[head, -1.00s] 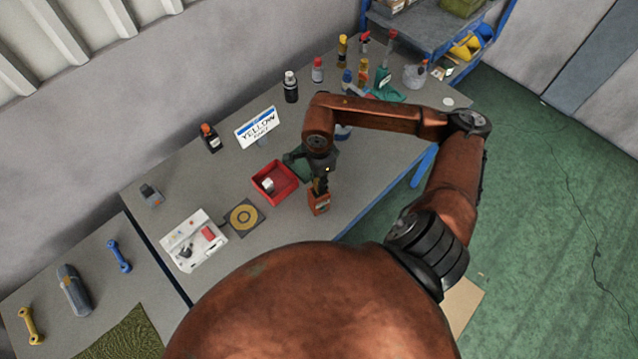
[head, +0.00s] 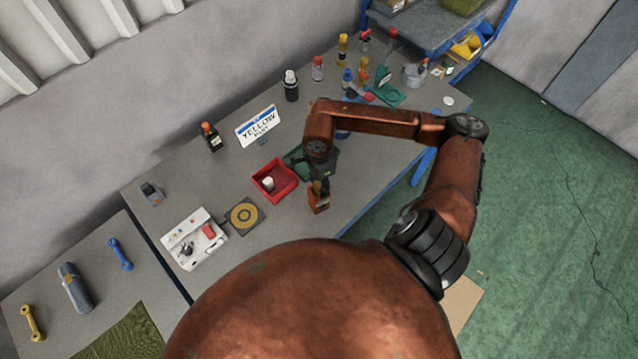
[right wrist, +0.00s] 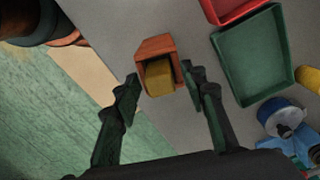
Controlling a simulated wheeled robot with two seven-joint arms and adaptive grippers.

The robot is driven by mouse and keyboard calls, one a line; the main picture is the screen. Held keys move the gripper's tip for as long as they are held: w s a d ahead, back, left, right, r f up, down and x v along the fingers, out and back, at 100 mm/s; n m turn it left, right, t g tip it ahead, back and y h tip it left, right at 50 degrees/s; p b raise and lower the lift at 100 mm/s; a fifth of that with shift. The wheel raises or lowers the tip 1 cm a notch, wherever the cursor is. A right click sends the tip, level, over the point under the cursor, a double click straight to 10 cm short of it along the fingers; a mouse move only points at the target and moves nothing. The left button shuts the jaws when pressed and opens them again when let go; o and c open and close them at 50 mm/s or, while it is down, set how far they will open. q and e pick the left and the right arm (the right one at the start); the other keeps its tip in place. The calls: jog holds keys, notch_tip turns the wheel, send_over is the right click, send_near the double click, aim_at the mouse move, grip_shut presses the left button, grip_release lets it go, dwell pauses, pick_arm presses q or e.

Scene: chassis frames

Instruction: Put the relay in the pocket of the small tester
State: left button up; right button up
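An orange-red block with a yellow face (right wrist: 158,77), which may be the relay, sits on the grey bench near its front edge. It also shows in the head view (head: 318,203), partly hidden by my right gripper (head: 319,188). In the right wrist view my right gripper (right wrist: 162,92) is open. Its fingers stand on either side of the block, with a visible gap at the left finger. A white device with a red part (head: 208,231), seemingly the tester, lies at the bench's left end; I cannot make out its pocket. My left gripper is not in view.
A red tray (head: 286,192) holding a white item and a green tray (right wrist: 256,88) lie near the gripper. A dark square with a yellow ring (head: 245,216) lies beside the white device.

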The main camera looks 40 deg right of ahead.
aim_at(319, 184)
jog(key=shift+r, duration=0.1)
jog(key=shift+r, duration=0.25)
notch_tip(319, 184, up, 12)
jog(key=b, duration=0.2)
jog(key=shift+f, duration=0.15)
jog(key=shift+a+f, duration=0.1)
